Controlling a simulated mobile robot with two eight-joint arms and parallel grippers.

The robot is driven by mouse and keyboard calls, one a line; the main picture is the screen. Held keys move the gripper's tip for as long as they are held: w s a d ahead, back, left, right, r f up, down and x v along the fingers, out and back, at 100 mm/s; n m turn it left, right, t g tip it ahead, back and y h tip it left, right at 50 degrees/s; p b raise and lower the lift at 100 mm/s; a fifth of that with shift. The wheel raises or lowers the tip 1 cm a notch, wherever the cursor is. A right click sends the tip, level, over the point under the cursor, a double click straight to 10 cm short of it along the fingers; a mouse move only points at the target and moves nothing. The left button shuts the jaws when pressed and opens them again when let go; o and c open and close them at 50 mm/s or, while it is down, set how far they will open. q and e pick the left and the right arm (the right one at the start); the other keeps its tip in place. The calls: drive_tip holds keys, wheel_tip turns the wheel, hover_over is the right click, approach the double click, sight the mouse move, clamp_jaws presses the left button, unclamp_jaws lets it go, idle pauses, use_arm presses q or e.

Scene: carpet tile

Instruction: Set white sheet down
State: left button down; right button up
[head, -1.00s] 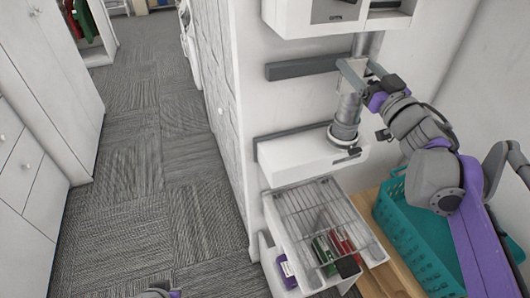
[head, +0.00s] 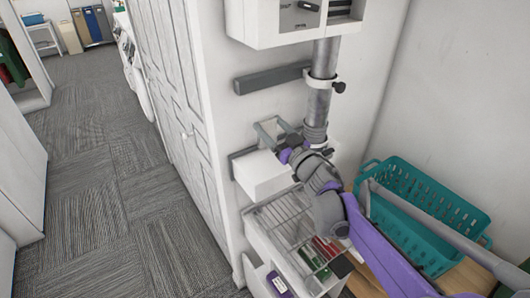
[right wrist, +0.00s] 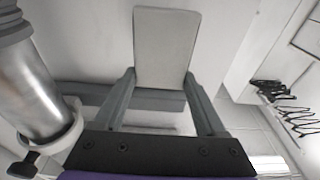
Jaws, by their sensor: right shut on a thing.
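The white sheet (right wrist: 165,48) is a pale, flat panel with rounded corners in the right wrist view. It is held at its lower part between the two grey fingers of my right gripper (right wrist: 165,95). In the head view my right gripper (head: 270,130) is left of the metal pipe, in front of the wall and just above a white wall box (head: 263,177). The sheet is hard to make out there against the white wall. My left gripper is not in view.
The metal pipe (head: 319,95) runs down close to the right of the gripper. A grey wall bar (head: 272,78) is above it. A wire rack (head: 285,222) over bottles is below. A teal basket (head: 440,197) stands at right. Carpet (head: 110,220) is clear at left.

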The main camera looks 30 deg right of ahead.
drive_tip(key=shift+f+b, duration=0.45)
drive_tip(key=shift+f, duration=2.7)
drive_tip(key=shift+f, duration=0.1)
